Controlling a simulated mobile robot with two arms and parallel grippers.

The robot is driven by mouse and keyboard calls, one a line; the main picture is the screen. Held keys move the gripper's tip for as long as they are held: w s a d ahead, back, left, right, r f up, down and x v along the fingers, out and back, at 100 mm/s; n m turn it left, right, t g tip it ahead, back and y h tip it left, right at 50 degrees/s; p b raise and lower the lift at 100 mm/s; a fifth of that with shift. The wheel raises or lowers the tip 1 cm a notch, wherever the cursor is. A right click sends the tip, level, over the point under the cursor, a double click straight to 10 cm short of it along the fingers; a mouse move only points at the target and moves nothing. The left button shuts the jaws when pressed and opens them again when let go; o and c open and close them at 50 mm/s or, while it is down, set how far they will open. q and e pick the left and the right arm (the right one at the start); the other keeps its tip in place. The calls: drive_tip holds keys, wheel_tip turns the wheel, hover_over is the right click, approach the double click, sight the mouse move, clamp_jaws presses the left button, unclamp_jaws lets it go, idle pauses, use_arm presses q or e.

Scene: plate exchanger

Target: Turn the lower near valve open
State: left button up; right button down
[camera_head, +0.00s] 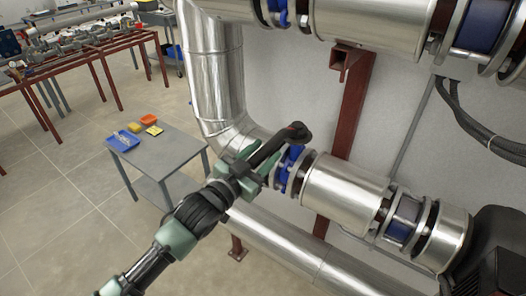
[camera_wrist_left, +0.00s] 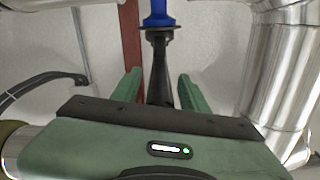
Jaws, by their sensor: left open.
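The lower near valve has a blue body (camera_head: 286,174) on the silver lower pipe, beside the elbow. Its black lever (camera_head: 274,146) runs from a hub at upper right down-left to my left gripper, roughly across the pipe line. My left gripper (camera_head: 256,168) is at the lever, with its green fingers spread. In the left wrist view the black lever (camera_wrist_left: 158,75) stands between the two open fingers, with a gap visible on each side. The blue valve part (camera_wrist_left: 158,12) shows beyond the hub. The lever's near end is hidden behind my gripper body. My right gripper is not in view.
A second blue valve (camera_head: 403,218) sits farther right on the lower pipe. Upper pipes (camera_head: 375,25) run overhead, with a red-brown post (camera_head: 350,105) behind. A grey side table (camera_head: 170,155) holds a blue tray (camera_head: 123,141). Open floor lies at left.

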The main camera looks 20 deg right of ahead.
use_arm(q)
clamp_jaws()
idle(1.4)
